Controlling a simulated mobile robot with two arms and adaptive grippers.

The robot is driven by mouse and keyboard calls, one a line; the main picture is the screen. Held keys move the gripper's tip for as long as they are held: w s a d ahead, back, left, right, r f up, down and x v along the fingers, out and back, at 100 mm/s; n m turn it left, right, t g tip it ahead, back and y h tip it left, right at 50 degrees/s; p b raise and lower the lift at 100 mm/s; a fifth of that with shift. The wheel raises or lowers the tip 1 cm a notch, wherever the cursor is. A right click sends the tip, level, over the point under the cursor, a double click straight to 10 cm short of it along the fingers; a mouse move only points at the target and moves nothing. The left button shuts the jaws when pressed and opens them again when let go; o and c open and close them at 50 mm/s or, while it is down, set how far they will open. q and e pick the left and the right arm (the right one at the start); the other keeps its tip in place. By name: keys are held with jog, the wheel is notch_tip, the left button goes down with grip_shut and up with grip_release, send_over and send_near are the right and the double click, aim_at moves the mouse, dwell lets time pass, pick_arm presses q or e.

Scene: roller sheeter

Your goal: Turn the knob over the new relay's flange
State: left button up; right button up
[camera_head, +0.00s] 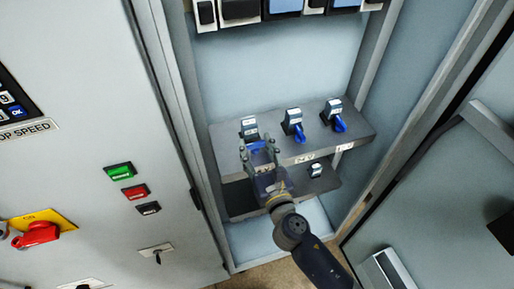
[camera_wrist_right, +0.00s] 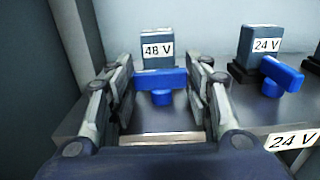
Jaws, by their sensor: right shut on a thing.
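A relay labelled 48 V (camera_wrist_right: 158,50) stands at the left end of the upper shelf; it also shows in the head view (camera_head: 249,126). A blue knob (camera_wrist_right: 160,80) sits in front of it, its bar lying across the relay's front in the wrist view. In the head view the gripper partly covers the knob. Whether the bar overlaps the flange cannot be told. My left gripper is not in view.
A 24 V relay (camera_wrist_right: 261,45) with its own blue knob (camera_wrist_right: 283,74) stands to the right, and another relay (camera_head: 333,106) beyond it. A small relay (camera_head: 316,170) sits on the lower shelf (camera_head: 240,199). Cabinet walls flank the shelves; an open door (camera_head: 440,205) is at right.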

jog(key=m+h, duration=0.1)
jog(key=h+b, duration=0.1)
jog(key=shift+a+f+m+t+h, duration=0.15)
jog(key=shift+m+t+h, duration=0.15)
jog(key=shift+m+h, duration=0.1)
jog(key=shift+a+m+h+b, duration=0.1)
jog(key=shift+m+h+b, duration=0.45)
jog(key=shift+h, duration=0.35)
jog(key=o, duration=1.1)
jog(key=shift+s, duration=0.1)
jog(key=s, duration=1.2)
jog(key=shift+d, duration=0.35)
